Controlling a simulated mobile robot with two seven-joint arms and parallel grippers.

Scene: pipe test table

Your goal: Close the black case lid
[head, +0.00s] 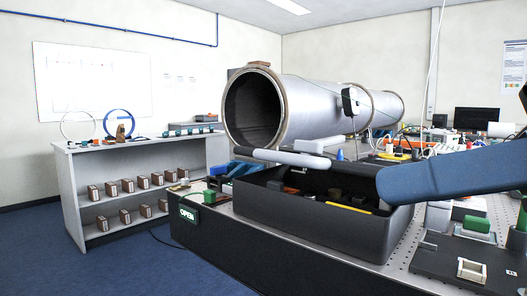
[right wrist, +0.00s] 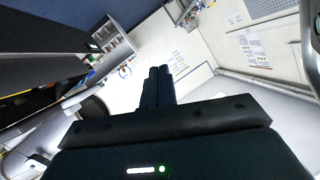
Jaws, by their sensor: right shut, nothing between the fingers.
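The black case (head: 300,214) stands on the table in the middle of the head view. It is open at the top, and several small things lie inside. A long yellow piece (head: 348,208) is among them. I cannot clearly make out the lid; a light grey bar (head: 290,158) runs along the case's far side. My right arm comes in from the right, dark blue, and its end reaches over the case's right side. In the right wrist view my right gripper (right wrist: 158,72) has its two dark fingers together with nothing between them. My left gripper is not in view.
A large metal pipe (head: 312,105) lies behind the case. A grey shelf (head: 140,190) with small boxes stands at the left across blue floor. A dark plate with a small pale frame (head: 471,270) lies at the front right. The table behind is cluttered.

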